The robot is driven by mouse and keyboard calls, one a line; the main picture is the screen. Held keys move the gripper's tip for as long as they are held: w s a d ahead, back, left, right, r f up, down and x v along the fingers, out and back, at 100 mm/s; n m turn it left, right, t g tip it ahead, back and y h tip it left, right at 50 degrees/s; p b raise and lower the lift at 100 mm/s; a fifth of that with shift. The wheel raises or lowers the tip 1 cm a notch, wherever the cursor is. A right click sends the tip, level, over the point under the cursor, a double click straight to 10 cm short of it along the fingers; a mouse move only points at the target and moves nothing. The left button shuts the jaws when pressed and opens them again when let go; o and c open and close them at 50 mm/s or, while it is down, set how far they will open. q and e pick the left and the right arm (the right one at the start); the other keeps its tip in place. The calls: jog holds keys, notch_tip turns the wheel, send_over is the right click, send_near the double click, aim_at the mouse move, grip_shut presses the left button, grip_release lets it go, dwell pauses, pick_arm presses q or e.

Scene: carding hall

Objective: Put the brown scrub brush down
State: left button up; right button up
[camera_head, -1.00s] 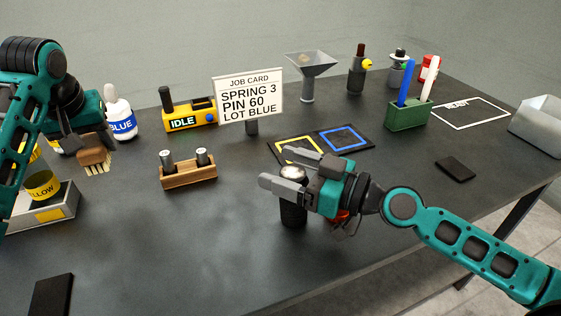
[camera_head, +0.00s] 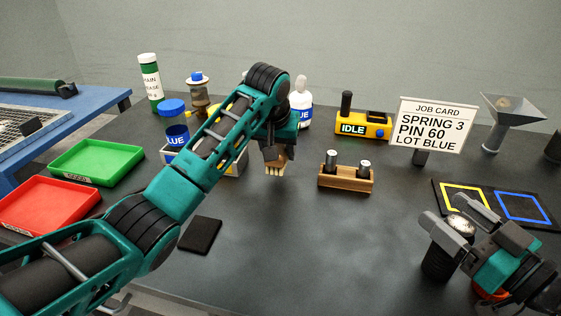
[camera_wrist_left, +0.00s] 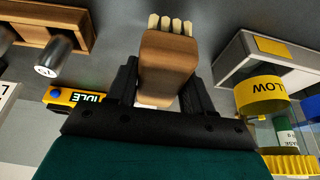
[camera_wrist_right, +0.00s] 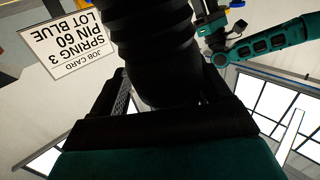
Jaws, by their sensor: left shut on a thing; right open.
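The brown scrub brush (camera_head: 276,168) is held by my left gripper (camera_head: 275,145), bristles pointing down, above the dark table left of the wooden pin holder. In the left wrist view the brush (camera_wrist_left: 167,68) sits between both fingers, with its pale bristles (camera_wrist_left: 170,22) beyond the tips. Whether the bristles touch the table cannot be told. My right gripper (camera_head: 462,222) is open around a black ribbed cylinder (camera_head: 440,258) with a pale top. The cylinder (camera_wrist_right: 155,50) also shows between the fingers in the right wrist view.
A wooden holder (camera_head: 345,182) with two metal pins stands right of the brush. A black pad (camera_head: 200,235) lies front left. Green (camera_head: 97,160) and red (camera_head: 45,207) trays are at left. A job card (camera_head: 432,125) and yellow IDLE box (camera_head: 362,124) stand behind. The middle table is clear.

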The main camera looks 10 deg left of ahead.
pick_arm(q)
jog(key=shift+f, duration=1.8)
jog(key=shift+f, duration=0.1)
jog(key=o, duration=1.2)
jog(key=v, duration=1.2)
